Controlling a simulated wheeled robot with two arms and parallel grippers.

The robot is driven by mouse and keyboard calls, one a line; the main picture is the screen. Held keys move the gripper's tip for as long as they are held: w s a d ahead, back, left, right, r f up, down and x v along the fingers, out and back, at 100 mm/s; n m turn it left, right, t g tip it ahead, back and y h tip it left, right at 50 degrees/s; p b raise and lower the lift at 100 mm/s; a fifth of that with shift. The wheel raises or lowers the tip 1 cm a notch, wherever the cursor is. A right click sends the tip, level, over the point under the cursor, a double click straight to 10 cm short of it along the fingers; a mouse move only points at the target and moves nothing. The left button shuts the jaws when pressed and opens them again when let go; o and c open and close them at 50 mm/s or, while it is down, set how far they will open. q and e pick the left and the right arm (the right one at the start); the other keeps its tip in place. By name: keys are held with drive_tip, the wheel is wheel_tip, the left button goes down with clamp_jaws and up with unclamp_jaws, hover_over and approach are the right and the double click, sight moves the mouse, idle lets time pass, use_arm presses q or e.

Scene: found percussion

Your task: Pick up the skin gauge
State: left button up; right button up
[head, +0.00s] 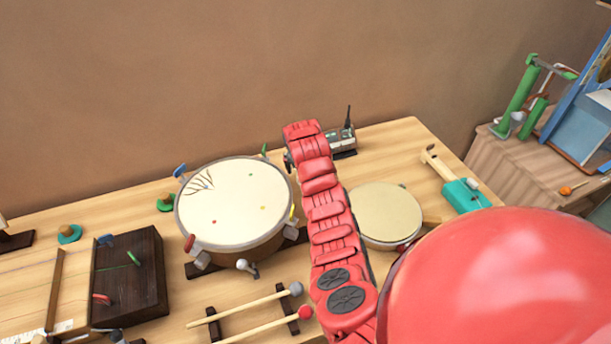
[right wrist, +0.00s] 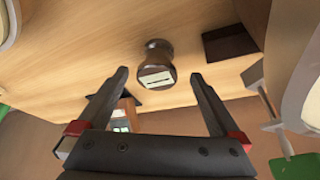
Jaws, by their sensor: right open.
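What looks like the skin gauge (right wrist: 156,70) is a small dark brown round body with a pale face and a dark line on it. It stands on the wooden table in the right wrist view. My right gripper (right wrist: 160,76) is open, its two dark fingers pointing toward the table with the gauge between their tips in the picture. I cannot see either finger touching it. In the head view my red right arm hides the gauge and the gripper's fingers. My left gripper is not in view.
A large drum (head: 235,200) stands left of my right arm, a smaller drum (head: 388,213) right of it. A small device with an antenna (head: 341,140) stands behind. Two mallets (head: 250,312) lie on a rack in front. A dark wooden box (head: 135,285) stands left.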

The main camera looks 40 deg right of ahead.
drive_tip(key=shift+p+x, duration=0.55)
drive_tip(key=shift+x, duration=1.55)
drive_tip(key=shift+d, duration=0.1)
clamp_jaws()
